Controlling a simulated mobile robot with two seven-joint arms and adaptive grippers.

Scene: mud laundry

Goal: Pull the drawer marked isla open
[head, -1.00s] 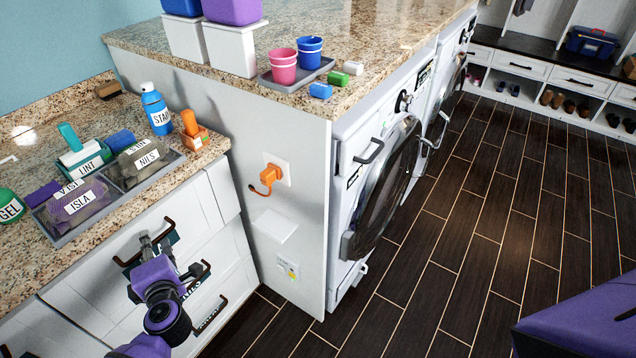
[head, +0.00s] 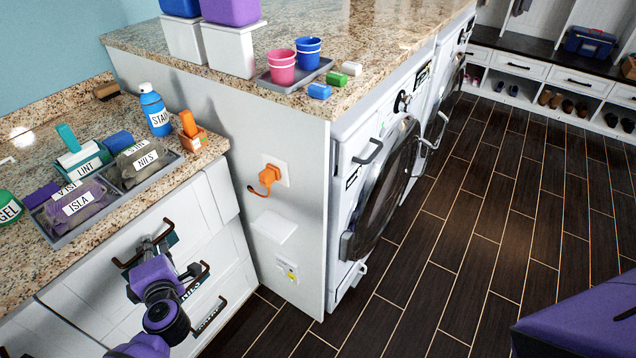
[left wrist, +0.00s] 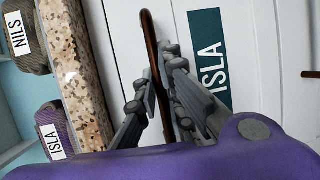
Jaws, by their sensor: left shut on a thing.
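The drawer marked ISLA (left wrist: 260,60) has a white front, a teal label with white letters (left wrist: 210,60) and a dark brown bar handle (left wrist: 149,35). In the head view it is the upper drawer under the granite counter, its handle (head: 120,263) partly hidden by my gripper. The drawer looks about flush with the cabinet. My left gripper (head: 148,245) is at this handle. In the left wrist view its fingers (left wrist: 158,100) are on both sides of the bar, shut on it. My right gripper is not in view.
Another drawer with a bar handle (head: 207,318) lies below. On the counter above (head: 20,155) stand a tray (head: 120,200) of labelled cloth items, a LINT box (head: 83,165) and a blue bottle (head: 155,108). A white side panel (head: 285,215) rises to the right. The dark floor (head: 430,260) is clear.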

